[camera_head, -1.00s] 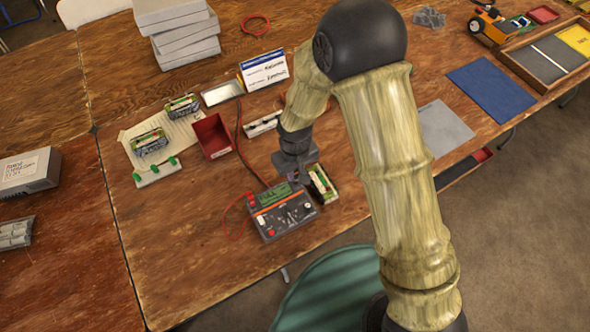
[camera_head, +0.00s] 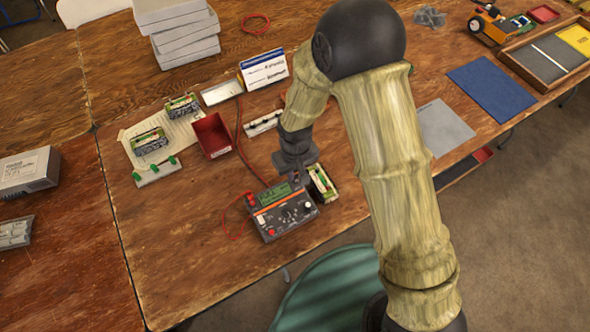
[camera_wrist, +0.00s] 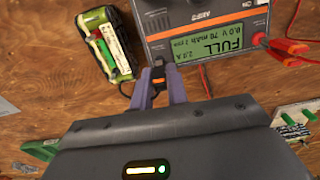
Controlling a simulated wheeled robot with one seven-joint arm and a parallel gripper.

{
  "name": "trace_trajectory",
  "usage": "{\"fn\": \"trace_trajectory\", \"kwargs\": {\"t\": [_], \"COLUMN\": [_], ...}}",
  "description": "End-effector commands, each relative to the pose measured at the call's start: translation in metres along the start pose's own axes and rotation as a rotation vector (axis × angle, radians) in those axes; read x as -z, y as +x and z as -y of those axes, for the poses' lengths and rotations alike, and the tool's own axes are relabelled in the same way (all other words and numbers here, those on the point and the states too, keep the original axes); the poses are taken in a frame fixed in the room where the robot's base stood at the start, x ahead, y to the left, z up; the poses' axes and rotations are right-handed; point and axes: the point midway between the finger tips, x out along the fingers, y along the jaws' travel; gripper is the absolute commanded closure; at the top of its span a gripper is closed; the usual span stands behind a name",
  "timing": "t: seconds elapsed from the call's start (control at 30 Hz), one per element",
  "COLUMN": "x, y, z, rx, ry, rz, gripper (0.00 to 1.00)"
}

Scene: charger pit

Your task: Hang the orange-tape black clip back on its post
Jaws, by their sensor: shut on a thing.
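My gripper (camera_wrist: 158,92) is shut on a small black clip (camera_wrist: 158,70) at the near edge of the charger. In the head view my gripper (camera_head: 298,177) is just behind the charger (camera_head: 285,213). The charger (camera_wrist: 215,20) is grey with an orange stripe, and its lit display reads FULL. The black clip's post is hidden by the fingertips, so I cannot tell whether clip and post touch. A red clip (camera_wrist: 262,40) with a red lead sits at the display's other side.
A green and white battery pack (camera_wrist: 105,45) lies close beside the charger; it also shows in the head view (camera_head: 322,184). A red bin (camera_head: 212,136), a board with green clips (camera_head: 157,171) and more packs (camera_head: 150,142) stand left.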

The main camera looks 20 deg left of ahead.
Motion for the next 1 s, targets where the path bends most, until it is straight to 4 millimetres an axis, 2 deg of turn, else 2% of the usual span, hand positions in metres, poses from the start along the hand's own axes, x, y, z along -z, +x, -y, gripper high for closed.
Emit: {"fn": "trace_trajectory", "kwargs": {"t": [0.27, 0.3, 0.4, 0.9, 0.97, 1.0], "x": [0.0, 0.0, 0.0, 0.0, 0.0, 0.0], "y": [0.0001, 0.0, 0.0, 0.0, 0.0, 0.0], "z": [0.0, 0.0, 0.0, 0.0, 0.0, 0.0], "rx": [0.0, 0.0, 0.0, 0.0, 0.0, 0.0], "ry": [0.0, 0.0, 0.0, 0.0, 0.0, 0.0], "rz": [0.0, 0.0, 0.0, 0.0, 0.0, 0.0], "gripper": [0.97, 0.78, 0.59, 0.59, 0.5, 0.5]}}
